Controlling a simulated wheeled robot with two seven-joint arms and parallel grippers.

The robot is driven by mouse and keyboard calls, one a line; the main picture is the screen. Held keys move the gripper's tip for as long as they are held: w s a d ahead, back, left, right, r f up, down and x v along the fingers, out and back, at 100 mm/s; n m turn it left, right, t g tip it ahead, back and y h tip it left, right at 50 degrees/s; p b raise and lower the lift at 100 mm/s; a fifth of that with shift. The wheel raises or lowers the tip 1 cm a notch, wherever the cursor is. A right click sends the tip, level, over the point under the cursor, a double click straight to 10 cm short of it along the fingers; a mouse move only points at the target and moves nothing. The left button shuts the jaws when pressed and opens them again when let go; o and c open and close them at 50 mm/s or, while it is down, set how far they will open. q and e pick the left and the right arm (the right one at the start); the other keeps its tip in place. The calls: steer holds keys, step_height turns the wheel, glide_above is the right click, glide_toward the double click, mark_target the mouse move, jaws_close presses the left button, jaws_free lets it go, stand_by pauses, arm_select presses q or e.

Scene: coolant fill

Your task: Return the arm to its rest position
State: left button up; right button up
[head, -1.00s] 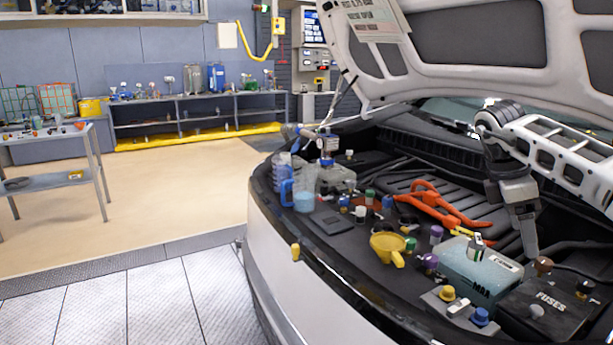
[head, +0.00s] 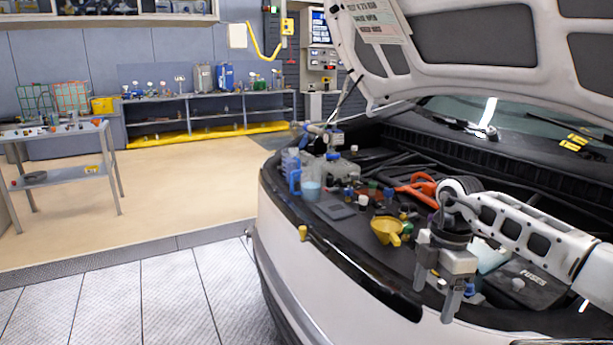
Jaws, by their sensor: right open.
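My right arm comes in from the right edge, over the open engine bay of the white car (head: 330,265). My right gripper (head: 434,300) points down with its two fingers apart and nothing between them. It hangs at the front edge of the bay, in front of the pale blue reservoir (head: 490,257), which it partly hides. The black fuse box (head: 530,284) lies to its right, partly under the arm. My left gripper is not in view.
A yellow funnel (head: 385,231), a blue-handled jug (head: 311,190) and an orange-red tool (head: 414,191) are in the bay. The raised hood (head: 470,50) hangs above. A side table (head: 60,178) and workbench (head: 205,112) stand at the left; the floor between is clear.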

steer(key=s+a+f+n+y, duration=0.35)
steer(key=a+f+y, duration=0.2)
steer(key=a, duration=0.65)
steer(key=s+a+r+m+t+y, duration=0.1)
steer(key=s+a+t+y, duration=0.1)
steer(key=s+a+y, duration=0.35)
steer(key=s+a+r+t+y, duration=0.1)
steer(key=s+a+r+y, duration=0.15)
steer(key=a+y, duration=0.6)
steer(key=s+d+f+m+t+h, duration=0.2)
steer(key=d+f+m+t+h, duration=0.55)
steer(key=m+t+h, duration=0.55)
steer(key=s+d+f+m+g+h, duration=0.4)
steer(key=s+d+f+m, duration=0.3)
steer(key=s+d+f, duration=0.2)
steer(key=s+f, duration=0.2)
steer(key=s, duration=0.1)
steer(key=shift+s+d+g, duration=0.2)
steer(key=shift+d+g, duration=0.1)
steer(key=shift+h, duration=0.25)
